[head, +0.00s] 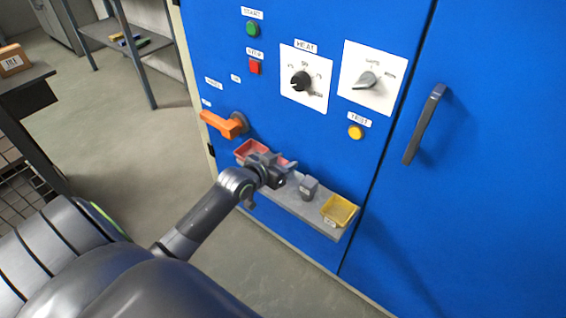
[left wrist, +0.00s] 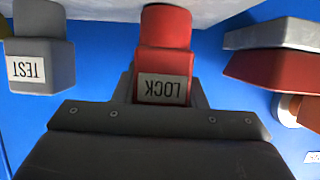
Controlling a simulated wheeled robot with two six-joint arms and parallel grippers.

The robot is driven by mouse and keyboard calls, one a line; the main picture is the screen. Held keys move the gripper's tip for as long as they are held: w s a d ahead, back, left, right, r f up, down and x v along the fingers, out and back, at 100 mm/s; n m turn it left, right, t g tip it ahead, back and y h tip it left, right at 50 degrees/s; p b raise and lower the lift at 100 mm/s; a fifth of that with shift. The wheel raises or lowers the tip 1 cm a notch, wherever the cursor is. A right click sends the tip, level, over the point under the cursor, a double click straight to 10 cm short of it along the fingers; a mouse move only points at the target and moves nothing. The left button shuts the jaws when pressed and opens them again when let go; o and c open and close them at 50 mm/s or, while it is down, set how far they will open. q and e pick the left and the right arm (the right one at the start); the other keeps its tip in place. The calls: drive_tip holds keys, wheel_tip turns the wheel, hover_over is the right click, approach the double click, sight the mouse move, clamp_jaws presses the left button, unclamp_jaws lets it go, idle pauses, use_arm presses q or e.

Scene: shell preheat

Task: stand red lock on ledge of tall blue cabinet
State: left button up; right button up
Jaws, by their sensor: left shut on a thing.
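The tall blue cabinet (head: 330,130) stands ahead, with a grey ledge (head: 290,203) low on its front. My left gripper (head: 284,171) is over the ledge, between a red bin and a grey block. In the left wrist view it is shut on the red lock (left wrist: 165,30), whose LOCK label appears upside down. The lock's far end reaches the pale ledge surface (left wrist: 105,8) at the top of that view; I cannot tell whether it touches. My right gripper is not in view.
The grey block (head: 308,187), labelled TEST in the left wrist view (left wrist: 42,55), stands beside the lock. A red bin (head: 252,149) and a yellow bin (head: 340,210) sit at the ledge's ends. An orange handle (head: 222,124) juts out above the red bin.

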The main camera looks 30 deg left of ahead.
use_arm(q)
drive_tip(key=o, duration=0.6)
drive_tip(key=shift+f, duration=0.15)
drive_tip(key=shift+c, duration=0.2)
drive_tip(key=o, duration=0.5)
drive_tip(key=shift+c, duration=0.2)
